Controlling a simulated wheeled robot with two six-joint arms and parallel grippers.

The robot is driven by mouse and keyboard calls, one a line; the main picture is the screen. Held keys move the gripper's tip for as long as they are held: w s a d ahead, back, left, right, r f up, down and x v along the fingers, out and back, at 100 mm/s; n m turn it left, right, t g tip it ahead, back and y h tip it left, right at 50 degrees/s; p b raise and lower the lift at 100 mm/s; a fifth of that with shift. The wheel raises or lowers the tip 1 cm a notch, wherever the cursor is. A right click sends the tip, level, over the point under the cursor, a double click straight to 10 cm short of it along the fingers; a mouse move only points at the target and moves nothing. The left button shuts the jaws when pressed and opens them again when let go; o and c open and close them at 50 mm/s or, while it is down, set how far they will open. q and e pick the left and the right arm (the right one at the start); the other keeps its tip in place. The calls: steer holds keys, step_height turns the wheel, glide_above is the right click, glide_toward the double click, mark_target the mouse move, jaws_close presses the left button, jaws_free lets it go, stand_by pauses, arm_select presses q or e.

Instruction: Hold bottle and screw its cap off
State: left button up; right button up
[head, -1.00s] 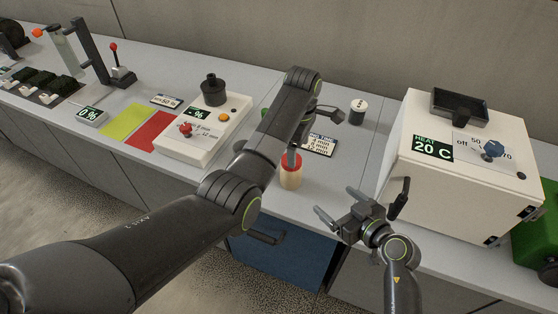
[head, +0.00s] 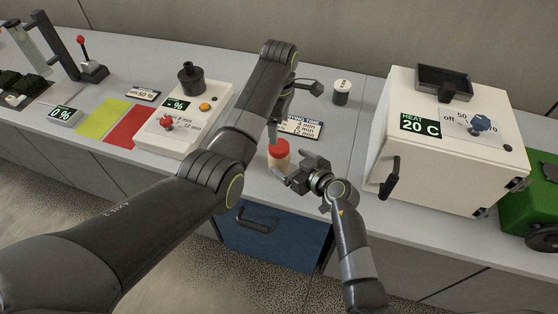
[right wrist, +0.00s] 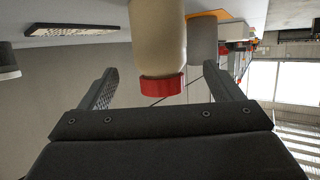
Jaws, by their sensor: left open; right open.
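The bottle (head: 279,163) is cream with a red cap (head: 278,147) and stands upright on the grey counter. My left gripper (head: 273,132) is open, just above and behind the cap; part of it is hidden by its own arm. My right gripper (head: 288,170) is open beside the bottle at its right, low near the counter. The right wrist view appears upside down: the bottle (right wrist: 158,38) and its red cap (right wrist: 161,89) lie between the two spread fingers, with a gap on each side.
A sign with times (head: 301,128) lies behind the bottle. A white heater box (head: 400,165) stands at right, a white control box (head: 205,128) at left. A blue drawer front (head: 272,247) is below the counter.

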steer(key=shift+x, duration=3.1)
